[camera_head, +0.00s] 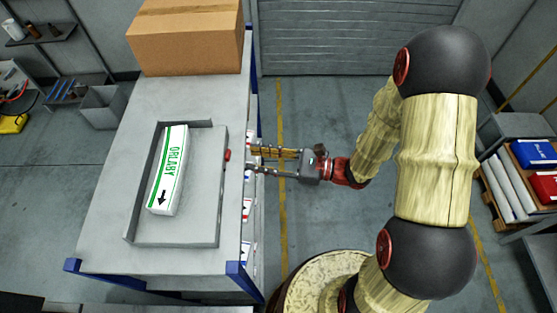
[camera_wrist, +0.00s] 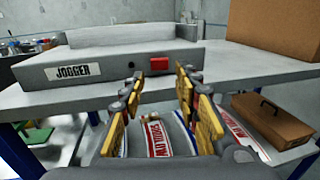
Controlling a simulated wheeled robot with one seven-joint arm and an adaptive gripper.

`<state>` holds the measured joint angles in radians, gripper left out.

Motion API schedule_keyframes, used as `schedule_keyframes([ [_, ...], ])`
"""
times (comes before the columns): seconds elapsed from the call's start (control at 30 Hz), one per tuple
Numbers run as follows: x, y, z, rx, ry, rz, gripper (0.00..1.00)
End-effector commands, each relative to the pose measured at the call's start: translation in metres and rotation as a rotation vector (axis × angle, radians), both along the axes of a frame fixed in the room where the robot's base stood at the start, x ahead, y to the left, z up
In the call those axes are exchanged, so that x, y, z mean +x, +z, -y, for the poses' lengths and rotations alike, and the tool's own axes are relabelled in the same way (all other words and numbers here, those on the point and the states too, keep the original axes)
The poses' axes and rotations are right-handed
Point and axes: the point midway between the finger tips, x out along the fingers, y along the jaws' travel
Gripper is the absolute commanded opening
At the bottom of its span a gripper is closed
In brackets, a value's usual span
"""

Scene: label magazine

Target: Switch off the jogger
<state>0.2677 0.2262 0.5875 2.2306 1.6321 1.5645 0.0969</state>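The jogger (camera_head: 207,230) is a grey open tray on the table top. In the wrist view the jogger (camera_wrist: 110,75) shows a "JOGGER" plate on its front and a red switch (camera_wrist: 159,64) right of the plate. The red switch (camera_head: 228,154) also shows on the tray's right side in the head view. Whether it is on or off I cannot tell. A white, green-striped stack marked "ORLABY" (camera_head: 168,172) lies inside the tray. My gripper (camera_head: 256,162) is open and empty, at the table's right edge, apart from the switch. Its fingers (camera_wrist: 156,95) show below the switch in the wrist view.
The table (camera_head: 110,210) has a cardboard box (camera_head: 186,38) at its far end. Below the table top, printed bundles (camera_wrist: 165,137) and a brown case with a handle (camera_wrist: 275,122) sit behind and beside my fingers. A shelf with packs (camera_head: 535,155) stands far right.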

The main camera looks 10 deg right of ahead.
Motion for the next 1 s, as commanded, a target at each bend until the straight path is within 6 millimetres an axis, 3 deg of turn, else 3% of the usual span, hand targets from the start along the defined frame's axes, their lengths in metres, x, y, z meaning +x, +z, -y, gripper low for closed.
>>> schedule_keyframes([
  [0.2,-0.011,0.000,0.034,0.001,-0.004,0.000,0.32],
  [0.4,-0.017,0.000,0.052,0.001,-0.002,0.000,0.32],
  [1.0,-0.020,0.000,0.058,0.001,0.001,0.000,0.32],
])
